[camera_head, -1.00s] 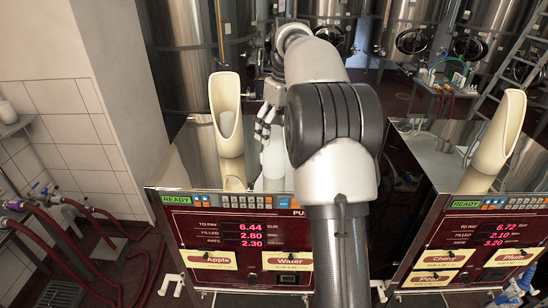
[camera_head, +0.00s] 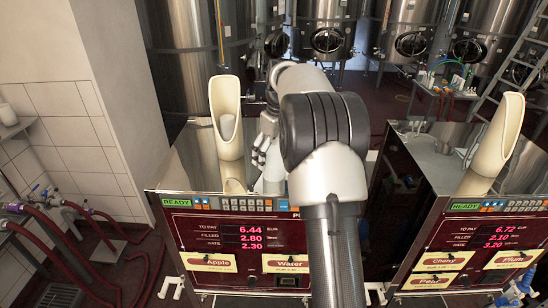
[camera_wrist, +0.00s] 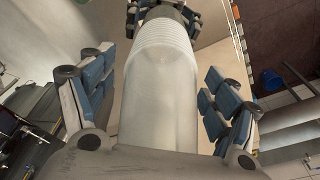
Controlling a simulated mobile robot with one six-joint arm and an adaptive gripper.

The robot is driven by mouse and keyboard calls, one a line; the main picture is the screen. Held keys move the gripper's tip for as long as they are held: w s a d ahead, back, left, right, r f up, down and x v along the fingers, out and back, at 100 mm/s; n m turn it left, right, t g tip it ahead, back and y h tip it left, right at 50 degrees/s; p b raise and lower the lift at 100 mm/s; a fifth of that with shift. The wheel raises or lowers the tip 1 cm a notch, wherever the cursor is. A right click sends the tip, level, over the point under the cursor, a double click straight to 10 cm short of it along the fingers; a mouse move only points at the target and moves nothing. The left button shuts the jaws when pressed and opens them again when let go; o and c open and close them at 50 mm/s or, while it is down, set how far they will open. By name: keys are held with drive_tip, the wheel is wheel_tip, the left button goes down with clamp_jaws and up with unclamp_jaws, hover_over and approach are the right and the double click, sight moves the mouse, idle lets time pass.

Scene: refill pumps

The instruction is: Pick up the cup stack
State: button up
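The cup stack (camera_wrist: 160,90) is a pale, translucent white column with ridged rims near its top in the wrist view. It lies lengthwise between the fingers of my gripper (camera_wrist: 160,85). A visible gap separates the left finger from the stack; the right finger is close to its side. The third finger shows at the top, at the far end; whether it touches is unclear. In the head view, the stack (camera_head: 273,170) stands on the left pump's metal top, partly hidden by my gripper (camera_head: 262,150) and arm.
A cream, scoop-shaped holder (camera_head: 228,140) with a white cup inside stands just left of my gripper. A similar holder (camera_head: 499,135) stands on the right pump. Pump displays (camera_head: 240,237) face the front. Steel tanks (camera_head: 325,35) are behind, and a gap separates the pumps.

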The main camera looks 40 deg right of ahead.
drive_tip(key=c, duration=1.2)
drive_tip(key=shift+o, duration=0.2)
